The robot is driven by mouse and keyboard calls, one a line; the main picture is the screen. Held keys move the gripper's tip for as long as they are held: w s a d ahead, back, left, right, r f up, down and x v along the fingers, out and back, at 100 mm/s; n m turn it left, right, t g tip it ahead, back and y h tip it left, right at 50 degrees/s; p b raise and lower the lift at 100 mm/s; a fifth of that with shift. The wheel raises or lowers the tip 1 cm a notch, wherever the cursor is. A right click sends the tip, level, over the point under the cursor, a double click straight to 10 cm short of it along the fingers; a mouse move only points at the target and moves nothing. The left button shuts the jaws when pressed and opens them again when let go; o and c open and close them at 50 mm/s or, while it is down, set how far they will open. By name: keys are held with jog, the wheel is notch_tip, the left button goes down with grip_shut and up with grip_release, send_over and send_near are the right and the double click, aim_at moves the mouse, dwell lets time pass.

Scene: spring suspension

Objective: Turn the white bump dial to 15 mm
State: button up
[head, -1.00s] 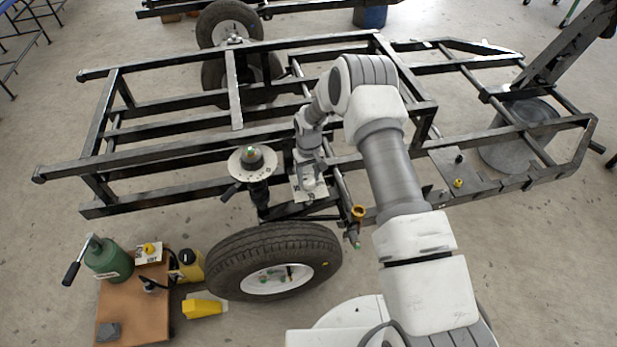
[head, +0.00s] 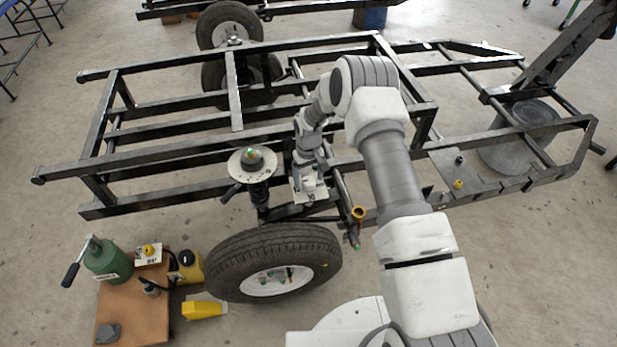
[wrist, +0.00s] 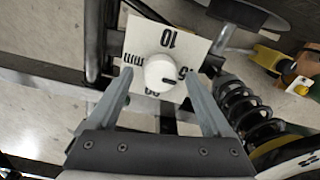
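The white bump dial (wrist: 159,71) is a round knob on a white plate (wrist: 143,35) with black markings. "10" reads at the top of the plate and "mm" at the left. A label ending in "5" at the right is partly covered by a finger, and the lower label is partly hidden. A dark line on the knob points right, close to that right label. My gripper (wrist: 158,78) is open, with one finger on each side of the dial and gaps visible. In the head view the plate (head: 311,197) shows beneath my gripper (head: 309,183).
A coil spring (wrist: 245,105) stands right of the plate in the wrist view. Dark frame rails (head: 160,153) surround my arm. The tyre (head: 225,267) lies below, and a wooden board (head: 130,310) with a green jack (head: 107,260) is at lower left.

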jog(key=shift+r, duration=0.1)
notch_tip(320, 180, up, 17)
jog(key=p, duration=0.5)
jog(key=shift+r, duration=0.1)
notch_tip(320, 180, up, 14)
jog(key=t, duration=0.1)
send_over(308, 180)
jog(key=s+d, duration=0.3)
jog(key=s+d+r+m+t, duration=0.1)
jog(key=s+d+r, duration=0.1)
jog(key=s+r, duration=0.3)
jog(key=s+d+r+m+t, duration=0.1)
jog(key=s+d+r, duration=0.15)
jog(key=r, duration=0.45)
jog(key=s+d+r+m+t, duration=0.1)
jog(key=s+d+r, duration=0.15)
jog(key=s, duration=0.55)
jog(key=s+d+r+m+t, duration=0.1)
jog(key=s+r, duration=0.2)
jog(key=s, duration=0.4)
jog(key=s+d+r+m+t, duration=0.1)
jog(key=s+r, duration=0.1)
jog(key=s, duration=0.6)
notch_tip(308, 180, up, 20)
jog(key=p, duration=2.1)
jog(key=shift+r, duration=0.2)
